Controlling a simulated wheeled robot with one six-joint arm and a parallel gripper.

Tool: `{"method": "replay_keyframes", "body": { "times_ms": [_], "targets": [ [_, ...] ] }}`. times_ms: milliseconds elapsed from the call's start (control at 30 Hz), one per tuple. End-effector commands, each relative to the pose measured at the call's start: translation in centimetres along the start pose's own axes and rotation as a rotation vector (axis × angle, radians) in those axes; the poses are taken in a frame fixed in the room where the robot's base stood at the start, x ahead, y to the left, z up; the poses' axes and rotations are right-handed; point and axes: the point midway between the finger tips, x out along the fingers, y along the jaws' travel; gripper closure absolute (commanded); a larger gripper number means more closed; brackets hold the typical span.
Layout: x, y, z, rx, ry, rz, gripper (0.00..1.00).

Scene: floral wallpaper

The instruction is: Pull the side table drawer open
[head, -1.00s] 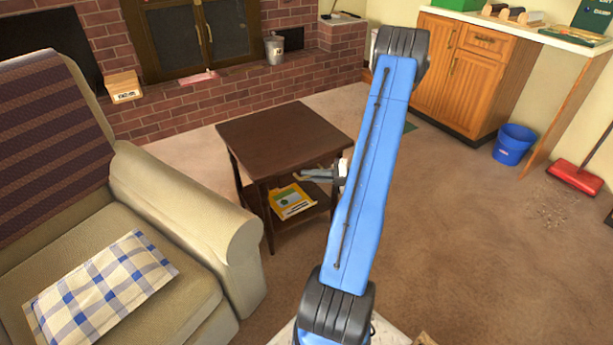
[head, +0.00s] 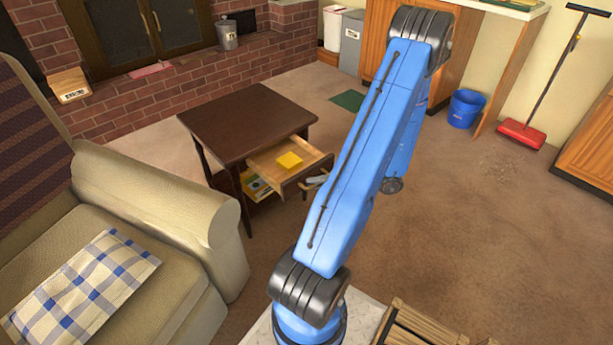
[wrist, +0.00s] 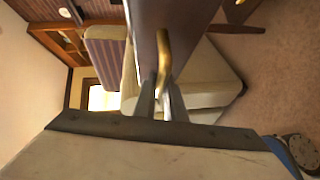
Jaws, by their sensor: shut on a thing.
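The dark brown side table (head: 245,118) stands beside the armchair in the head view. Its drawer (head: 262,158) is pulled out toward the lower right, and a yellow item (head: 289,161) lies inside. My gripper (head: 318,180) is at the drawer front, partly hidden by my blue arm. In the wrist view, my gripper's fingers (wrist: 163,105) are closed around the brass handle (wrist: 163,50) on the dark drawer front (wrist: 143,30). The handle's lower end is between the fingers.
A beige armchair (head: 150,200) with a checked pillow (head: 85,285) is close on the left. A wooden crate (head: 425,325) is at the bottom right. Open carpet lies right of my arm, with a blue bucket (head: 466,108) and red sweeper (head: 521,134) farther back.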

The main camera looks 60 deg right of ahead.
Motion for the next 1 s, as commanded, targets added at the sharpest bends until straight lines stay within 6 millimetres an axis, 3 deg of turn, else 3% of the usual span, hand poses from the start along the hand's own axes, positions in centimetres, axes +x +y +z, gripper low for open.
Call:
{"method": "replay_keyframes", "body": {
  "times_ms": [200, 633, 667, 1000],
  "targets": [
    [-1.1, -0.3, -1.1, 0.0, -0.001, -0.001, 1.0],
    [-1.3, -0.4, -1.2, 0.0, 0.0, -0.002, 1.0],
    [-1.3, -0.4, -1.2, 0.0, 0.0, -0.002, 0.83],
    [-1.4, -0.4, -1.2, 0.0, 0.0, -0.001, 0.83]
  ]
}}
